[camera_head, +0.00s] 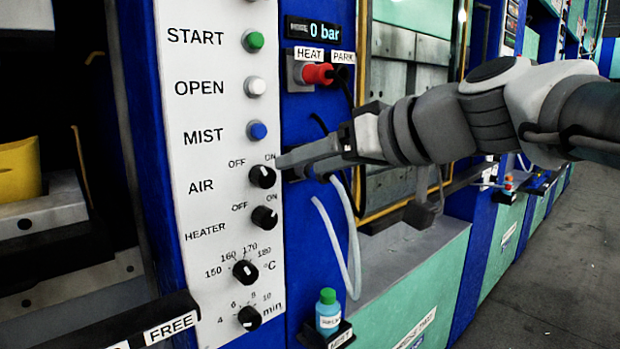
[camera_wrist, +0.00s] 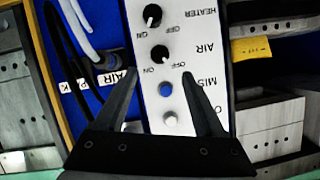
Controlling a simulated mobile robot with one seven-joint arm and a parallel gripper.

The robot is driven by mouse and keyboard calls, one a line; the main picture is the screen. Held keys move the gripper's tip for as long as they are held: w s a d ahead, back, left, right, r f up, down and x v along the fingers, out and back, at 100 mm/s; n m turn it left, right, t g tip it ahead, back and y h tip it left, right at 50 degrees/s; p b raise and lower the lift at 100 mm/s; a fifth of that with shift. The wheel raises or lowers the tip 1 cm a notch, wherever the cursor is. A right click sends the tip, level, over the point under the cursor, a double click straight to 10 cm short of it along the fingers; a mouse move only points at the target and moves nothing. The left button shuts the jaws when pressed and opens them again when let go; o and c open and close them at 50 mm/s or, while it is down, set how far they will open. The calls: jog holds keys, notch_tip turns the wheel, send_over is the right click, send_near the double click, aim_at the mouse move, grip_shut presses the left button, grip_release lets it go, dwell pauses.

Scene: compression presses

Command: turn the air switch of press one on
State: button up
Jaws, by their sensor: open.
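The AIR switch is a round black knob (camera_head: 262,176) on the white control panel, below the blue MIST button, with OFF printed at its upper left and ON at its upper right. The small white mark on it is too small to tell its setting. In the wrist view the panel appears upside down, and the AIR knob (camera_wrist: 160,54) is beyond the fingertips, roughly centred between them. My gripper (camera_head: 303,168) is open and empty, just right of the knob in the head view. Its two fingers (camera_wrist: 158,73) are spread in the wrist view, apart from the knob.
The HEATER knob (camera_head: 264,217) is just below, with the temperature knob (camera_head: 245,272) and minutes knob (camera_head: 249,318) lower. The blue MIST button (camera_head: 257,131) is above. A red HEAT connector (camera_head: 318,73) and hoses are to the right. A small green-capped bottle (camera_head: 328,311) stands below.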

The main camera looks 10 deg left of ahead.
aim_at(269, 175)
jog(key=x, duration=0.8)
jog(key=shift+w+a, duration=0.2)
jog(key=shift+f+b, duration=0.1)
jog(key=shift+b, duration=0.2)
grip_shut()
